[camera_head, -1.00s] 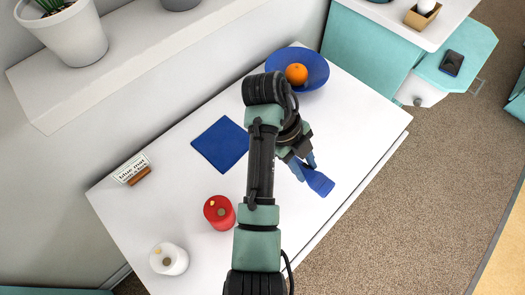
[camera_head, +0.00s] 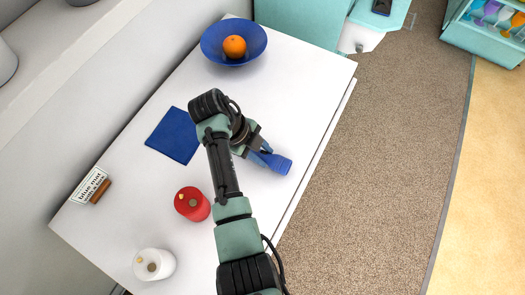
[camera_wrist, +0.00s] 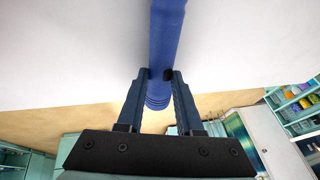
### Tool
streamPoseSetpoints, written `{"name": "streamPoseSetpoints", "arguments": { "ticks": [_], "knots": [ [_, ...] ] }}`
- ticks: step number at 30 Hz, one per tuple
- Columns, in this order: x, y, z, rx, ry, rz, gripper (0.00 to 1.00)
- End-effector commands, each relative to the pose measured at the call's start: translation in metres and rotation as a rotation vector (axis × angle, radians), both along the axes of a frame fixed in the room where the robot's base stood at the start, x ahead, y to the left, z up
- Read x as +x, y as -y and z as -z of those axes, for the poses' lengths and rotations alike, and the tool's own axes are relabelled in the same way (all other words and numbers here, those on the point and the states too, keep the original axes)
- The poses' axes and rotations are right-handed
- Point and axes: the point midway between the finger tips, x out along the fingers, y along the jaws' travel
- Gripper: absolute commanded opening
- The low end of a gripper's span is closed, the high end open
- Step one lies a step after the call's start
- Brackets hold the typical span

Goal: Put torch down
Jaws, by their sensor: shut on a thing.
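A blue torch (camera_head: 280,163) is held in my gripper (camera_head: 259,154) over the right part of the white table. In the wrist view the torch (camera_wrist: 166,30) runs upward between the two fingertips, and my gripper (camera_wrist: 159,74) is shut on it. Its ribbed end shows below the fingertips. I cannot tell whether the torch touches the tabletop. A flat blue square mat (camera_head: 173,136) lies on the table, left of my gripper and apart from it, with nothing on it.
A blue bowl (camera_head: 212,49) with an orange (camera_head: 234,46) stands at the table's far end. A red cylinder (camera_head: 192,204), a white cylinder (camera_head: 154,265) and a small sign (camera_head: 88,184) stand to the left. The table (camera_head: 190,85) is clear between bowl and mat.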

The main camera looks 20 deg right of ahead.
Motion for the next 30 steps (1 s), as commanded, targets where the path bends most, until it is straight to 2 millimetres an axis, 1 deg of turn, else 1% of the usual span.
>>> {"name": "streamPoseSetpoints", "arguments": {
  "ticks": [4,5,9,10,18,22,26,30],
  "knots": [
    [0.000,0.000,0.003,-0.001,0.001,0.000,0.00],
    [0.000,0.000,0.004,0.000,0.000,0.000,0.37],
    [0.000,0.000,0.002,0.000,0.000,0.000,0.62],
    [0.000,0.000,0.002,0.000,0.000,0.000,0.65],
    [0.000,0.000,0.002,0.000,0.000,0.000,0.65],
    [0.001,-0.002,-0.005,0.000,0.001,-0.001,0.65],
    [0.005,-0.012,-0.025,0.001,0.005,-0.003,0.65],
    [0.010,-0.025,-0.054,0.001,0.005,-0.003,0.65]
  ]
}}
